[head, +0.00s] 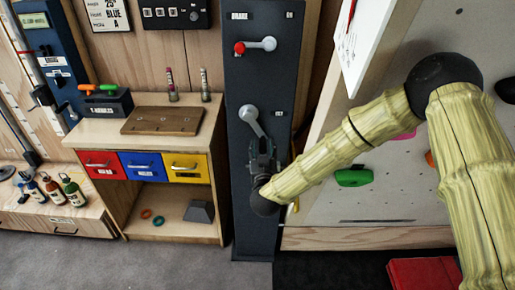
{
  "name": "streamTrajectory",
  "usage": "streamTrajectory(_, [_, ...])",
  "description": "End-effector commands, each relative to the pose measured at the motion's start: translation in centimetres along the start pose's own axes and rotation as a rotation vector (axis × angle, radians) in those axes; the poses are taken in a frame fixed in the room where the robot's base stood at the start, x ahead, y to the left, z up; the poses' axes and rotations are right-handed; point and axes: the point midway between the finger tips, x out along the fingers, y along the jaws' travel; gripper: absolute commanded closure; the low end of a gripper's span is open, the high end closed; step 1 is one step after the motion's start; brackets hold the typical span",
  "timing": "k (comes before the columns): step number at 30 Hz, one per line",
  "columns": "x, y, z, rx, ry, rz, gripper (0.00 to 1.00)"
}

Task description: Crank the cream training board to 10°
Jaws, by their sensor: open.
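The cream training board (395,208) fills the right side of the head view, with coloured holds on it; its angle cannot be read. A dark upright post (250,200) stands to its left. On the post, a grey crank (250,121) has its arm slanting down and right from a round hub. Above it is a grey lever (262,44) with a red knob, below a label reading "BRAKE". My gripper (263,146) is open at the crank's lower end, its fingers pointing up. Whether the fingers surround or touch the crank's handle is hidden.
A wooden cabinet (220,192) with red, blue and yellow drawers stands left of the post. Several bottles (52,189) stand on a low bench further left. A red object (424,273) lies at the lower right. Carpet is clear in front of the cabinet.

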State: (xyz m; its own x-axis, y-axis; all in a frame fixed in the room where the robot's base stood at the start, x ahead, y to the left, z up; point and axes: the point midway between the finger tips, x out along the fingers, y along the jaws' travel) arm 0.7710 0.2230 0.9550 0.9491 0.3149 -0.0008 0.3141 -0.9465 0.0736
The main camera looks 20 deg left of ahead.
Motion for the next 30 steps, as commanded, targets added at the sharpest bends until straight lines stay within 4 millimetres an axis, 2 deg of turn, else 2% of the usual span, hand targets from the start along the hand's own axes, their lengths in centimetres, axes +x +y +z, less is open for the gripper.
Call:
streamTrajectory(5, [0.0,0.0,0.0,0.000,0.000,0.000,0.53])
streamTrajectory(12, [0.0,0.0,0.0,0.000,0.000,0.000,0.97])
streamTrajectory(13, [0.0,0.0,0.0,0.000,0.000,0.000,1.00])
streamTrajectory(20, [0.1,0.1,0.1,0.004,0.000,0.001,1.00])
streamTrajectory(30, [0.9,1.3,0.5,0.050,0.001,0.017,1.00])
